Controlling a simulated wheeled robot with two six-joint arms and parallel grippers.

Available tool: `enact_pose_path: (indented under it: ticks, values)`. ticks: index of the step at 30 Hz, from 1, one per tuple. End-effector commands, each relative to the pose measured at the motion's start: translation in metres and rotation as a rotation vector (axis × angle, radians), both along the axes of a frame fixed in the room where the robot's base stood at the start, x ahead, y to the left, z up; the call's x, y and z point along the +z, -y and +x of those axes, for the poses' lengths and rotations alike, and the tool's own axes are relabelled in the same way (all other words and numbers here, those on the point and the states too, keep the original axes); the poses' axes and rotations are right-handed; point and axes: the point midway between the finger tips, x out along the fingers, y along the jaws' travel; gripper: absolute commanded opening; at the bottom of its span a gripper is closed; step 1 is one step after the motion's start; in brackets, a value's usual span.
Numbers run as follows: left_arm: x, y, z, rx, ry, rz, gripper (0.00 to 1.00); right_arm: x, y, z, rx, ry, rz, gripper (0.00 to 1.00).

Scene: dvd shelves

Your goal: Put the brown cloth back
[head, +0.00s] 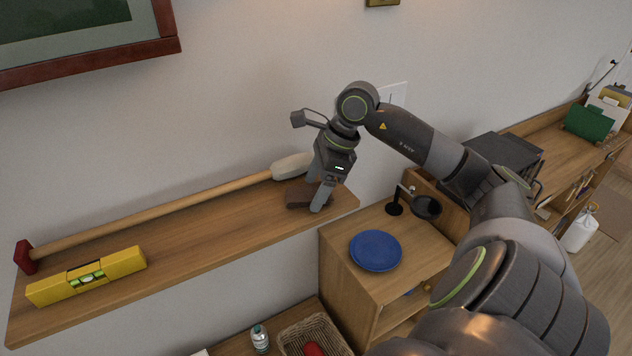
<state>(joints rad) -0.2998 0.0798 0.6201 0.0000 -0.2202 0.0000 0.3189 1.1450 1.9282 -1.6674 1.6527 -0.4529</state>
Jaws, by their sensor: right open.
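The brown cloth (299,197) is a small dark brown folded piece lying on the right end of the wooden wall shelf (190,239). My right gripper (317,199) points down at the cloth from above, with its fingers apart around or just beside the cloth's right part. The fingers hide some of the cloth, and I cannot tell whether they touch it. My left gripper does not show.
A long-handled mallet (150,214) and a yellow spirit level (87,276) lie on the shelf. A blue plate (375,251) and a black lamp-like stand (395,208) are on the lower cabinet to the right. A wicker basket (330,331) and a bottle (260,338) stand below.

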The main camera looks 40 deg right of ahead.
Motion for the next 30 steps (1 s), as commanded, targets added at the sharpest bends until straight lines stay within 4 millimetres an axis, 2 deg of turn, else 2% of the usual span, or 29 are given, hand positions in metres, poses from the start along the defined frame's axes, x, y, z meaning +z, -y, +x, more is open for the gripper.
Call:
enact_pose_path:
  ticks: [8, 11, 30]
  values:
    - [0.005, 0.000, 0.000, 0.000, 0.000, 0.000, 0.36, 0.004, 0.000, 0.000, 0.000, 0.000, 0.000, 0.71]
    - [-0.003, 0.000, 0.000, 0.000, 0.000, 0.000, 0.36, 0.009, 0.004, -0.002, -0.001, 0.002, -0.005, 0.71]
    - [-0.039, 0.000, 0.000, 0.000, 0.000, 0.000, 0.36, 0.096, 0.033, -0.022, -0.002, 0.003, -0.004, 0.71]
